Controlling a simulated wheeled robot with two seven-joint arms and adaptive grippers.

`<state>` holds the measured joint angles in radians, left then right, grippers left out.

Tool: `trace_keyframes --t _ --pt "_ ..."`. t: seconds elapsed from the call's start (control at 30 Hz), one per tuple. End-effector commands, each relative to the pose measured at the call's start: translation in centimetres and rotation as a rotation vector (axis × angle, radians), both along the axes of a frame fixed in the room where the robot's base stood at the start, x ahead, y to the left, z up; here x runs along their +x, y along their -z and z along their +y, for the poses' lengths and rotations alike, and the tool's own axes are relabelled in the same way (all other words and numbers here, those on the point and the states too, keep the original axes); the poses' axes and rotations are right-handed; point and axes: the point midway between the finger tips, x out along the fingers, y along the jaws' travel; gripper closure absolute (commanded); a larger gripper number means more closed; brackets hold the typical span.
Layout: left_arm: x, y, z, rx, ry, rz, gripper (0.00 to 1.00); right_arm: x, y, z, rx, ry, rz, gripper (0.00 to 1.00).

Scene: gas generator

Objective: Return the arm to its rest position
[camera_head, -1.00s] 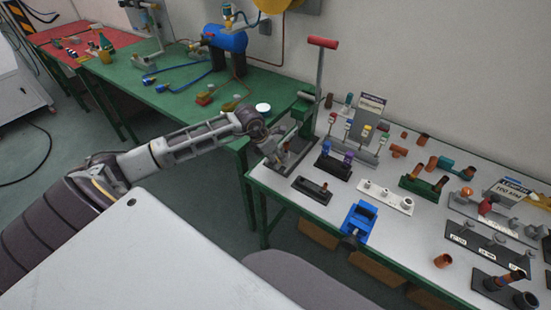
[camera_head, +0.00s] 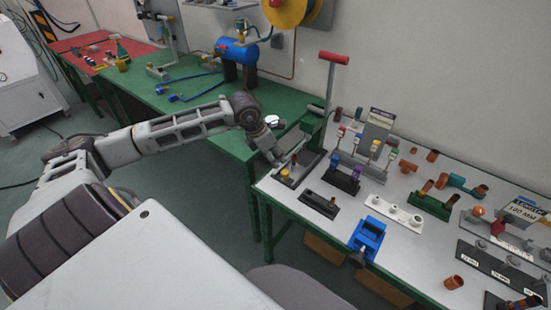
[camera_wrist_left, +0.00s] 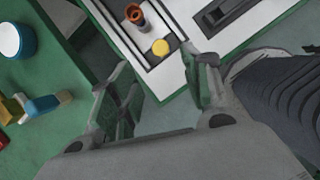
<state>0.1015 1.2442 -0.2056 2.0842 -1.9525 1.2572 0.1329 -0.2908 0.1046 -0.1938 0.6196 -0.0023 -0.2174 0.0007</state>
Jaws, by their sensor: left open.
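My left arm (camera_head: 180,128) reaches in from the left in the head view. My left gripper (camera_head: 277,157) is over the near left corner of the grey-topped table, beside a dark tray (camera_head: 299,170) with small parts. In the left wrist view the left gripper (camera_wrist_left: 158,95) has its two fingers spread apart, with nothing between them. Beyond the fingers, an orange-brown cylinder (camera_wrist_left: 135,14) and a yellow-topped part (camera_wrist_left: 160,47) stand in the tray. My right gripper is in neither view.
The grey-topped table (camera_head: 335,222) holds a blue vise (camera_head: 368,238), a stand with a red handle (camera_head: 333,58), and several fitting holders. A green table (camera_head: 190,97) with a blue tank (camera_head: 237,50) stands behind. Open floor (camera_head: 190,180) lies left of the grey table.

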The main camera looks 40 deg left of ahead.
Motion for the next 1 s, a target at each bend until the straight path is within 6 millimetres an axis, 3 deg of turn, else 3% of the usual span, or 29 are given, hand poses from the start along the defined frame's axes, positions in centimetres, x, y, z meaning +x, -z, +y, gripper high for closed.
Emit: trace_keyframes --t 0.77,1.0 --pt "-0.2 -0.6 0.0 0.000 0.001 0.000 0.52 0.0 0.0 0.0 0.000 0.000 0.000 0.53" --pt "-0.2 -0.3 -2.1 -0.074 0.016 -0.015 0.52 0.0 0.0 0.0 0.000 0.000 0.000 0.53"
